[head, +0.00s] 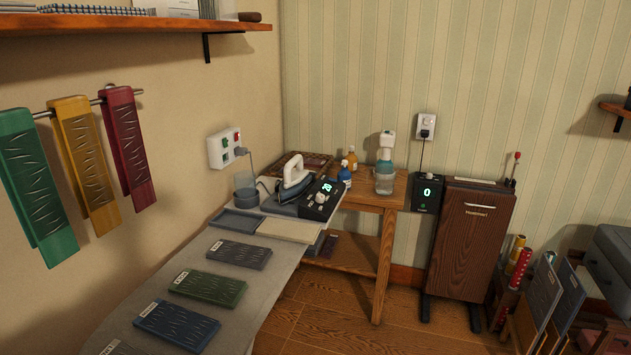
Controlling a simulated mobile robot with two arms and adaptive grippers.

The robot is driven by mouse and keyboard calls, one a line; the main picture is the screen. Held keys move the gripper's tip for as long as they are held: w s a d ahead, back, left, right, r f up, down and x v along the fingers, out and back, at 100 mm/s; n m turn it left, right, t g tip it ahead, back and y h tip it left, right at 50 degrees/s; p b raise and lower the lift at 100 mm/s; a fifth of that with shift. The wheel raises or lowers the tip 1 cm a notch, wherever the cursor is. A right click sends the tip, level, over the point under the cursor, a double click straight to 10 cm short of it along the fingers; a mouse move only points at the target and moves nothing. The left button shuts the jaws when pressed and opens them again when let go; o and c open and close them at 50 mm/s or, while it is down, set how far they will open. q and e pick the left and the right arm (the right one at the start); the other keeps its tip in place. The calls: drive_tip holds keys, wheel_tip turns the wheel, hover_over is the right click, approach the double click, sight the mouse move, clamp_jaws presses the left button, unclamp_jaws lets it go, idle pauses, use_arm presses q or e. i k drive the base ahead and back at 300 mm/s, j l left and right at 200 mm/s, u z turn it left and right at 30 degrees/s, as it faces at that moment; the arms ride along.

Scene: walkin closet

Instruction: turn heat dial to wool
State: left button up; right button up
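A black control box (317,207) sits at the far end of the ironing board (262,262), in front of the iron. It has a small lit green display (328,187) and a pale round dial (320,198). The display digits and any fabric marks around the dial are too small to read surely. A white iron (295,177) rests beside the box on its dark stand. Neither of my grippers is in view.
A wall switch box (224,148) is left of the iron. Bottles and a water sprayer (384,176) stand on the wooden table (382,200). Several labelled fabric swatches (207,288) lie on the board. A black box showing 0 (427,192) is beside the wooden press (468,245).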

sight(321, 199)
drive_tip(key=i+l+u, duration=0.2)
drive_tip(key=i+l, duration=0.35)
drive_tip(key=i, duration=0.25)
drive_tip(key=i+l+u, duration=0.2)
drive_tip(key=i+l, duration=0.45)
drive_tip(key=i, duration=0.1)
